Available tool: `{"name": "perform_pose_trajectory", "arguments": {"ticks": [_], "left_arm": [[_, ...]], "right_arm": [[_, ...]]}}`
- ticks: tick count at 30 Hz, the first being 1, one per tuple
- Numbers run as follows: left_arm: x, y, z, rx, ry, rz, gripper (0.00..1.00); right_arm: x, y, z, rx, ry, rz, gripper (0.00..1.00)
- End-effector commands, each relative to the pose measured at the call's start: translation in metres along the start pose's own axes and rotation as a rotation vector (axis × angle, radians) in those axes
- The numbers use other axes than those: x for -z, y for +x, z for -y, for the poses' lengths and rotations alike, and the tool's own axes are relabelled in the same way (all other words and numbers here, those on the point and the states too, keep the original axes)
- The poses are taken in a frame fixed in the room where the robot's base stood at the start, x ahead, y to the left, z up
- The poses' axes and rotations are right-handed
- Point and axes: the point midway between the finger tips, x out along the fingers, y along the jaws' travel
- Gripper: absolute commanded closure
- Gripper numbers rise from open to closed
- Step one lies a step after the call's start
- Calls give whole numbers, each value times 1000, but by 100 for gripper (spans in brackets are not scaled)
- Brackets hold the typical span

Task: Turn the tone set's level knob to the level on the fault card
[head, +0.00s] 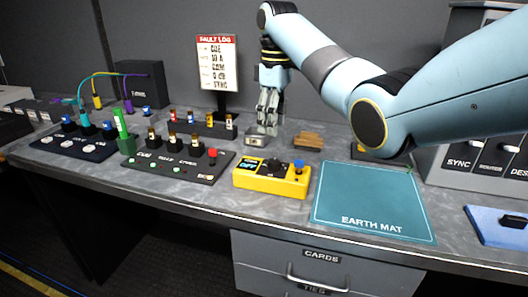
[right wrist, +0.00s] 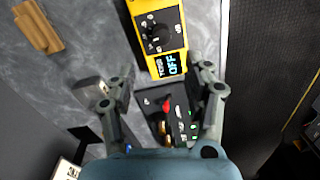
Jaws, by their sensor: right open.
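The yellow tone set (head: 270,180) stands on the desk left of the earth mat. Its small display reads OFF. Its dark knob (head: 273,166) is on top, and a blue-topped post stands at its right end. In the right wrist view the tone set (right wrist: 163,40) lies ahead, with the knob (right wrist: 156,36) uncovered. The fault log card (head: 217,62) stands at the back; one line seems to read 0 dB. My right gripper (head: 268,125) hangs behind the tone set, fingers down; in the right wrist view it (right wrist: 162,75) is open and empty, apart from the knob.
A dark panel (head: 180,162) with several small posts lies left of the tone set. A small metallic block (head: 257,143) sits by the right gripper. Wooden pieces (head: 308,140) lie behind the tone set. The teal earth mat (head: 370,190) is bare. A grey switch console (head: 470,165) stands at right.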

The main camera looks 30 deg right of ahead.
Motion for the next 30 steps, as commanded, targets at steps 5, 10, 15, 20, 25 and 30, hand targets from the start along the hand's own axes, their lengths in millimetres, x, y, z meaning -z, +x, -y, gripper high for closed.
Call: {"name": "perform_pose_trajectory", "arguments": {"ticks": [5, 10, 15, 20, 25, 30], "left_arm": [[-6, -1, 0, 0, 0, 9, 60], [-25, -1, 0, -1, 1, 37, 60], [-24, 1, -1, -1, 1, 35, 60], [-10, 2, -1, 0, 0, 14, 60], [-3, 2, -1, 0, 0, 4, 60], [-5, 2, -1, -1, 0, 7, 60]], "right_arm": [[-1, 24, 0, 7, -2, 6, 48], [0, 59, 1, 6, -2, 4, 48], [0, 88, 1, 5, -2, 3, 48], [0, 102, 0, 3, -2, 2, 48], [0, 106, 0, 2, -2, 2, 48], [0, 105, 0, 2, -2, 2, 51]]}}
